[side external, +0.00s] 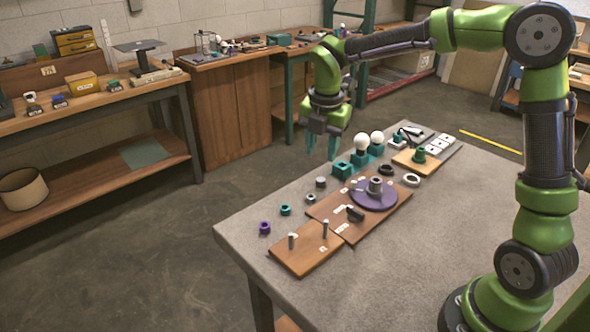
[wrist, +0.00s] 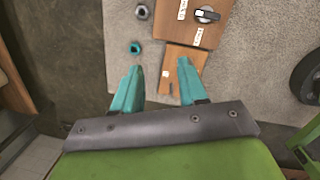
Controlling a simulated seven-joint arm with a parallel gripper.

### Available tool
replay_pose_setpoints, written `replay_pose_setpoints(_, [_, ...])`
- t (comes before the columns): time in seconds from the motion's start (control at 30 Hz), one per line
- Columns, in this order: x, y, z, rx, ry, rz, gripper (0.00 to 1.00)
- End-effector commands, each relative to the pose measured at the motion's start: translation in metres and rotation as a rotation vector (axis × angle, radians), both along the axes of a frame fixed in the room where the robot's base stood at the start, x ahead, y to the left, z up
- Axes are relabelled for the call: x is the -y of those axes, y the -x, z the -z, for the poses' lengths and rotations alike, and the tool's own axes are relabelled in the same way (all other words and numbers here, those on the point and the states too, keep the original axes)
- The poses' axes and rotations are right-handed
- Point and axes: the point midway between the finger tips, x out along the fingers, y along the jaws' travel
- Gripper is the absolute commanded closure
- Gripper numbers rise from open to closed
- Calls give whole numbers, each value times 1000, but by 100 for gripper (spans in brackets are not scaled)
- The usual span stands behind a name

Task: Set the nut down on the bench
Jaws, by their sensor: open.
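Several small nuts rest on the grey bench (side external: 450,235) along its left side: a purple one (side external: 265,228), a teal one (side external: 285,210) and a grey one (side external: 310,198). In the wrist view the teal nut (wrist: 135,48) lies just beyond the left fingertip, and a grey nut (wrist: 142,11) lies farther up. The purple nut does not show there. My gripper (side external: 322,148) is raised above the bench, fingers pointing down. In the wrist view its two teal fingers (wrist: 160,68) are spread with nothing held between them. I cannot tell which nut is the task's.
A wooden board with two pegs (side external: 307,251) and a larger board with a purple disc (side external: 373,195) stand beside the nuts. Teal holders with white bulbs (side external: 362,143), rings (side external: 411,180) and another board (side external: 420,160) are farther back. The bench's front right is clear.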

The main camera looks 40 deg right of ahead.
Motion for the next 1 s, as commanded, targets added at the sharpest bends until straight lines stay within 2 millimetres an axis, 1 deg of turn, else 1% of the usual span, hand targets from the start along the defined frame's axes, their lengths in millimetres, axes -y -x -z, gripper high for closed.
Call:
replay_pose_setpoints(0.03, [-5, 17, -13, 47, -6, 142, 58])
replay_pose_setpoints(0.1, [-11, 39, -26, 112, -45, 369, 58])
replay_pose_setpoints(0.17, [-15, 59, -35, 167, -95, 566, 58])
replay_pose_setpoints(0.2, [-17, 72, -41, 202, -138, 700, 58])
replay_pose_setpoints(0.27, [-19, 92, -48, 250, -214, 901, 58])
replay_pose_setpoints(0.3, [-21, 104, -51, 277, -274, 1036, 58])
replay_pose_setpoints(0.37, [-23, 124, -55, 307, -378, 1237, 58])
replay_pose_setpoints(0.4, [-25, 135, -57, 317, -452, 1366, 58])
replay_pose_setpoints(0.5, [-28, 161, -58, 309, -642, 1659, 58])
replay_pose_setpoints(0.6, [-31, 180, -57, 262, -803, 1884, 58])
replay_pose_setpoints(0.7, [-33, 191, -55, 211, -910, 2030, 58])
replay_pose_setpoints(0.8, [-34, 195, -53, 177, -964, 2104, 58])
replay_pose_setpoints(1.0, [-34, 196, -53, 168, -973, 2124, 58])
